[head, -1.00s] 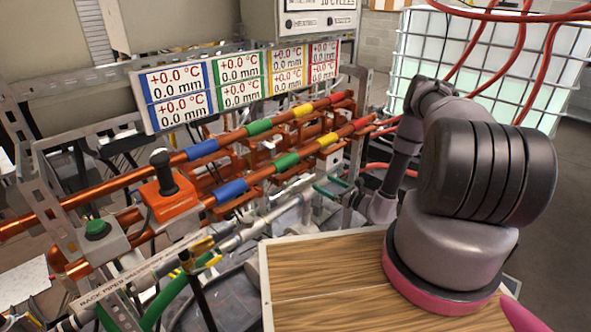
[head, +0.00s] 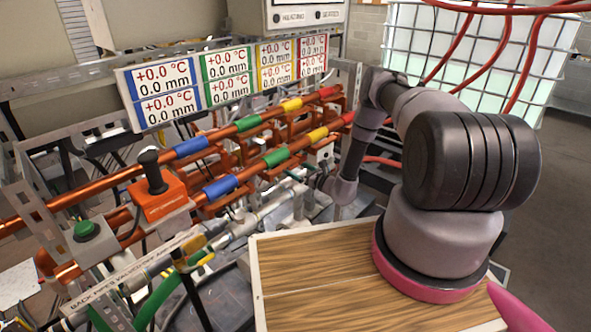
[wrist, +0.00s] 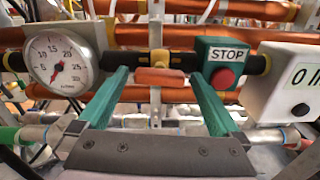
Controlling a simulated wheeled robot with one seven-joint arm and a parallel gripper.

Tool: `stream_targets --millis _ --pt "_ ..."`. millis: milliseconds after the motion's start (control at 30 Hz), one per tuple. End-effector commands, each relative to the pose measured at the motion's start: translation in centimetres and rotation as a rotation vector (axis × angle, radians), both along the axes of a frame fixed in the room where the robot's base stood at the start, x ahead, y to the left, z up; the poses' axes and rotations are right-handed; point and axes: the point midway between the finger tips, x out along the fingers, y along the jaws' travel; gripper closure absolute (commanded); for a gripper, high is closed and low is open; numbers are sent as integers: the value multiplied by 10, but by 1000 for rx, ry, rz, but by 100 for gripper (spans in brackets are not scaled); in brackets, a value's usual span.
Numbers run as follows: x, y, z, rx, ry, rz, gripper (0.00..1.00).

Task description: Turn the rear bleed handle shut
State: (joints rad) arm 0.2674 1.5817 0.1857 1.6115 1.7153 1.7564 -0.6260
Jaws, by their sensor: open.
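In the wrist view an orange-red handle (wrist: 160,77) lies crosswise in front of a dark pipe, below a brass-coloured fitting (wrist: 159,58). I take it to be the bleed handle, but no label for it is legible. My gripper (wrist: 158,72) is open, with one green finger towards each end of the handle. The fingers look apart from it, though exact depth is hard to tell. In the head view my gripper (head: 294,174) is small beside the lower copper pipe, and the handle cannot be made out there.
In the wrist view a round gauge (wrist: 60,62) is left of the fingers. A green STOP box with a red button (wrist: 223,78) stands close to the right finger, with a white display box (wrist: 285,85) beyond. Copper pipes (head: 105,185) and a wooden-topped box (head: 315,285) show in the head view.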

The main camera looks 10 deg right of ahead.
Motion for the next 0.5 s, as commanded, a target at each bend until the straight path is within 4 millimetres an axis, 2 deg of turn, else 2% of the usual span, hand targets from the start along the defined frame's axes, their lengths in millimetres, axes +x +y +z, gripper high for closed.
stream_targets --millis 100,133,267,300,333,500 --pt "0 0 0 0 0 0 0" --pt "0 0 0 0 0 0 4" --pt "0 0 0 0 0 0 54" --pt "0 0 0 0 0 0 69" --pt "0 0 0 0 0 0 78" --pt "0 0 0 6 4 0 78"
